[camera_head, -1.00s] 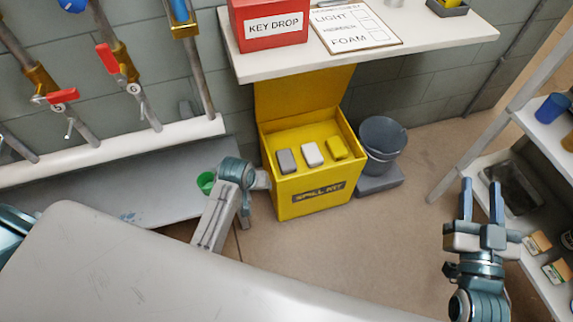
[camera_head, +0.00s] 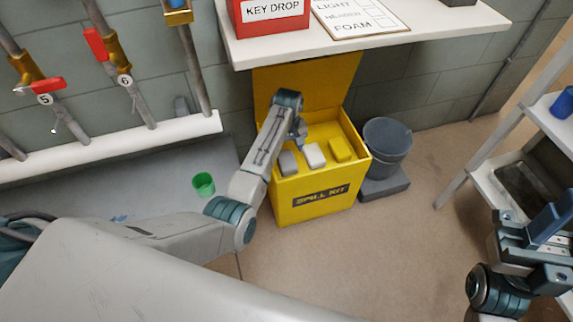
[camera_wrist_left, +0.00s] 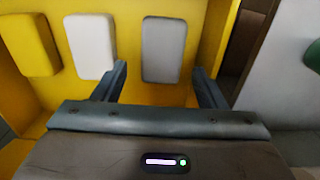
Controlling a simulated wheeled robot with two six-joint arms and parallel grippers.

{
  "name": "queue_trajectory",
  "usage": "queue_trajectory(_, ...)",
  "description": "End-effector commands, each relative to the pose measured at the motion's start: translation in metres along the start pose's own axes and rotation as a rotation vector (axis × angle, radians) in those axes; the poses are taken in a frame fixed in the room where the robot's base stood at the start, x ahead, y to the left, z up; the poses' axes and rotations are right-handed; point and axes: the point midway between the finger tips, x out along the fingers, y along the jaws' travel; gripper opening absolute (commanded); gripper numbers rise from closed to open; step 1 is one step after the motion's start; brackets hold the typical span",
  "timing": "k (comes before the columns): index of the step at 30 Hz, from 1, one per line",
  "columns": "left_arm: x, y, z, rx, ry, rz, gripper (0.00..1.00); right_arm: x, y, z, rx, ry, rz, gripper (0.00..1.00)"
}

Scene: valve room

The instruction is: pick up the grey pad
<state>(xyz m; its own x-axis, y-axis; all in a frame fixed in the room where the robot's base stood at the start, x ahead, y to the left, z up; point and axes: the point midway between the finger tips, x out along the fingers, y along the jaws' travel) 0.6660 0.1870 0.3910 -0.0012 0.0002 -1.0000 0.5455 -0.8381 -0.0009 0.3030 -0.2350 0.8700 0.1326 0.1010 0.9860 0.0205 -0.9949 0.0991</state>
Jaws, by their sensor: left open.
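The grey pad (camera_head: 288,163) stands at the left of a row of pads in the yellow spill kit box (camera_head: 311,206). In the left wrist view the grey pad (camera_wrist_left: 162,48) lies ahead between the two fingers. My left gripper (camera_wrist_left: 160,70) is open and empty; no grip on the pad shows. In the head view my left gripper (camera_head: 299,133) is over the box, just behind the grey pad, its fingers mostly hidden by the wrist.
A white pad (camera_head: 314,155) and a yellow pad (camera_head: 340,149) stand beside the grey one. The raised yellow lid is behind. A grey bucket (camera_head: 387,138) stands right of the box. A white shelf (camera_head: 365,47) overhangs behind; a green cup (camera_head: 203,184) is left.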

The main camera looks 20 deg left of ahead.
Motion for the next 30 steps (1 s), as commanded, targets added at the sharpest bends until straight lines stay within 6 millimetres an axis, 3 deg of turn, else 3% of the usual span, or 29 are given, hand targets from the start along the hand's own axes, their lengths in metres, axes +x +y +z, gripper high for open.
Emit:
queue_trajectory(1,0.012,-0.001,0.000,0.000,-0.002,-0.001,0.65,-0.004,0.000,0.000,-0.001,0.007,0.003,0.36)
queue_trajectory(8,0.030,-0.001,-0.001,0.000,0.000,0.000,0.65,-0.005,0.000,0.000,-0.002,0.023,0.008,0.36)
queue_trajectory(16,0.070,-0.004,-0.002,0.001,0.000,0.000,0.65,-0.013,0.000,-0.001,-0.007,0.066,0.025,0.36)
queue_trajectory(24,0.072,-0.004,-0.003,0.000,0.001,0.001,0.65,-0.009,0.001,-0.002,-0.007,0.076,0.030,0.36)
queue_trajectory(30,0.072,-0.004,-0.003,0.000,0.001,0.001,0.32,-0.009,0.001,-0.002,-0.007,0.076,0.029,0.36)
